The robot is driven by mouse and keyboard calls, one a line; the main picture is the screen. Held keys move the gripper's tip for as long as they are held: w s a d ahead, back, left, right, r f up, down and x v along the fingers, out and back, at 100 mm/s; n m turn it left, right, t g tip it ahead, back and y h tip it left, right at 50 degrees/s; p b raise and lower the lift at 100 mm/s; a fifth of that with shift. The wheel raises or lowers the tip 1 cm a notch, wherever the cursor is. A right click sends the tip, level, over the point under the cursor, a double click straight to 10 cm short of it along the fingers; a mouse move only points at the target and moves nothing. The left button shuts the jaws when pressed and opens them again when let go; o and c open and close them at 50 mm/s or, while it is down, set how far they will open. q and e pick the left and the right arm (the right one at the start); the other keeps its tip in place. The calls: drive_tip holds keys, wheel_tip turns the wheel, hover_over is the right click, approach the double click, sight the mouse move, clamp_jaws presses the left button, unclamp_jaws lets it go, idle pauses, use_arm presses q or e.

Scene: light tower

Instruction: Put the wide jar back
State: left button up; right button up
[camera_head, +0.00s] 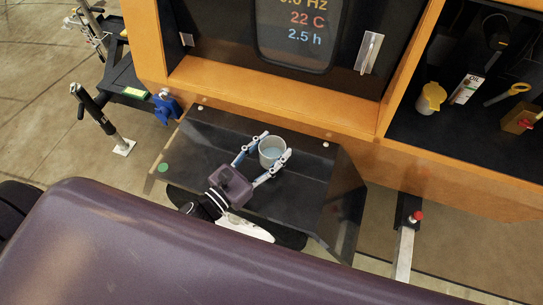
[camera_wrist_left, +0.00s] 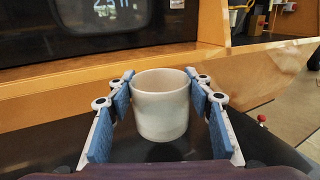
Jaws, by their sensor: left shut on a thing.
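The wide jar, a pale open-topped jar, is upright between the fingers of my left gripper. In the head view the jar (camera_head: 271,152) is over the dark tray (camera_head: 215,128) in front of the orange cabinet. In the left wrist view the jar (camera_wrist_left: 160,108) fills the middle, with a blue pad against each side. My left gripper (camera_head: 268,155) is shut on it; the gripper also shows in the left wrist view (camera_wrist_left: 163,90). I cannot tell whether the jar's base touches the tray. My right gripper is not in view.
The orange cabinet (camera_head: 280,99) has a display panel (camera_head: 300,35) with readings. A shelf at the right holds a yellow-lidded container (camera_head: 430,98), a white carton (camera_head: 466,88) and a yellow-handled tool (camera_head: 508,94). A post with a red knob (camera_head: 416,216) stands right of the tray.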

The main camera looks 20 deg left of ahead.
sight(264, 163)
use_arm(q)
drive_tip(key=shift+f+b, duration=0.3)
drive_tip(key=shift+f, duration=1.55)
drive_tip(key=shift+f, duration=0.15)
drive_tip(key=o, duration=1.3)
drive_tip(key=shift+r, duration=0.25)
drive_tip(key=v, duration=0.5)
drive_tip(key=b+v, duration=0.1)
drive_tip(key=v, duration=0.5)
drive_tip(key=shift+f, duration=0.2)
drive_tip(key=shift+s+a+r, duration=0.1)
drive_tip(key=shift+s+a, duration=0.1)
drive_tip(key=shift+s, duration=0.3)
